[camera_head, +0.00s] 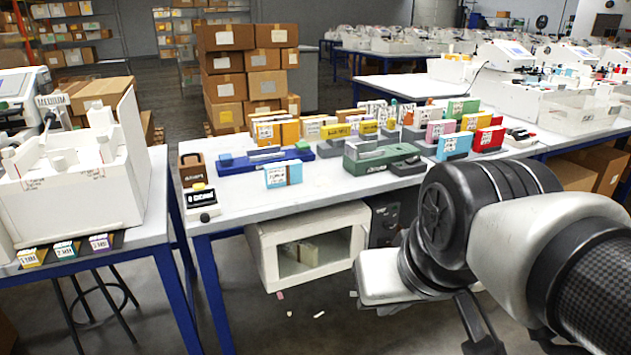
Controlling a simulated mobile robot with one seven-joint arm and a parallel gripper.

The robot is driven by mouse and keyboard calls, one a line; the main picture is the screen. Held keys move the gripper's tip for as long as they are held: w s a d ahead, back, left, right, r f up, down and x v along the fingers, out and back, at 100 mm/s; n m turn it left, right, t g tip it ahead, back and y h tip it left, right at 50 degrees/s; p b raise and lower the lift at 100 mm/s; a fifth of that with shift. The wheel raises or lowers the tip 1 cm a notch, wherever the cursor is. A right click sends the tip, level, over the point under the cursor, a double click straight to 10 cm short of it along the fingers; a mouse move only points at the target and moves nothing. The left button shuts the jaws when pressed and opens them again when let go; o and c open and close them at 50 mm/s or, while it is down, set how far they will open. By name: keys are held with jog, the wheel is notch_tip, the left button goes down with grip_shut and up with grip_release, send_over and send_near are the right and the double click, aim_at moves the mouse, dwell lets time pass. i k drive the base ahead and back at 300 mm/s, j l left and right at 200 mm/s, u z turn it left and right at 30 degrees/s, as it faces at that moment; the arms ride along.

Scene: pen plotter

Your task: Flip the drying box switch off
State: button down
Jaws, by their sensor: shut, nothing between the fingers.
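The drying box appears to be the white box with a window (262,262) under the middle table. Pale items show dimly inside it. A dark panel (386,222) with small round details adjoins its right side, partly hidden behind my arm. I cannot make out a switch or its position. My arm reaches in from the right, and its wrist covers the area right of the box. My gripper (483,340) is dark, points down at the bottom edge and is shut and empty. It is to the right of the box and in front of it, apart from it.
The middle table (225,208) stands above the box, with blue legs and several coloured cartons and holders on top. A left table (150,215) carries white equipment, with a stool (100,300) below. Small scraps (319,314) lie on the floor. The floor before the box is otherwise clear.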

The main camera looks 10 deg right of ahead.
aim_at(385, 241)
jog(key=i+l, duration=0.15)
jog(key=i, duration=0.4)
jog(key=i+l+z, duration=0.1)
jog(key=i, duration=0.45)
jog(key=j+u, duration=0.1)
jog(key=j, duration=0.15)
jog(key=l+z, duration=0.1)
jog(key=l, duration=0.2)
